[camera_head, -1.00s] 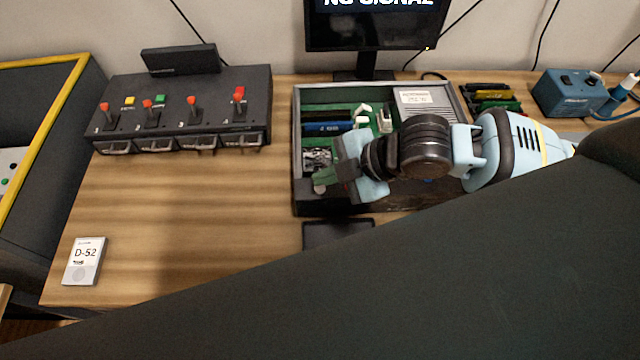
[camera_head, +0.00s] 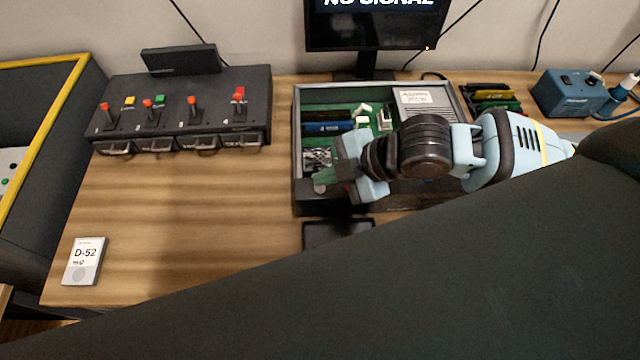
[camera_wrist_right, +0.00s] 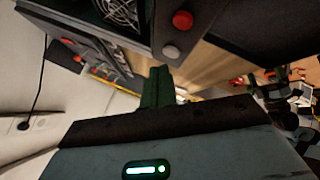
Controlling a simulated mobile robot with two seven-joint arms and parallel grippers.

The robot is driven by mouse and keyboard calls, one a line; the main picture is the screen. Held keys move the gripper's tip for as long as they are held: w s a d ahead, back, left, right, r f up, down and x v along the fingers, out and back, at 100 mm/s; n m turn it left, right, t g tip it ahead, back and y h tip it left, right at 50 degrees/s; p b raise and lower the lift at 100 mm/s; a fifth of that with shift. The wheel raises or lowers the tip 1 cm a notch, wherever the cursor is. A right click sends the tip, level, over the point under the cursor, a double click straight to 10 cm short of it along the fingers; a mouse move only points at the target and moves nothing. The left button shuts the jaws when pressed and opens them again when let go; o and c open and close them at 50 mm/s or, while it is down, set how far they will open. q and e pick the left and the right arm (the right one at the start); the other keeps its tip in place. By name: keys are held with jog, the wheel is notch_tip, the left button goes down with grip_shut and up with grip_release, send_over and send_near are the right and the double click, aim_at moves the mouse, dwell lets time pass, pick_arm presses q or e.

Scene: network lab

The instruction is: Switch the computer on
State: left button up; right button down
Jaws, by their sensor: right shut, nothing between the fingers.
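The computer (camera_head: 299,150) is an open case on the table, with a green board and a power supply (camera_head: 425,103) inside. In the right wrist view its dark front panel (camera_wrist_right: 150,22) carries a red button (camera_wrist_right: 183,19) and a grey round button (camera_wrist_right: 171,52). My right gripper (camera_head: 324,181) is at the near left corner of the case. Its green fingers (camera_wrist_right: 160,72) are shut and empty, with their tips close to the grey button; I cannot tell whether they touch it. The monitor (camera_head: 376,28) behind reads "NO SIGNAL". My left gripper is not in view.
A dark switch box (camera_head: 185,100) with several red-tipped levers stands at the left. A white D-52 card (camera_head: 84,261) lies at the front left. Coloured modules (camera_head: 492,98) and a blue power unit (camera_head: 570,93) are at the right. The table's left middle is clear.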

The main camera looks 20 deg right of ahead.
jog(key=shift+f, duration=0.2)
jog(key=shift+f, duration=0.25)
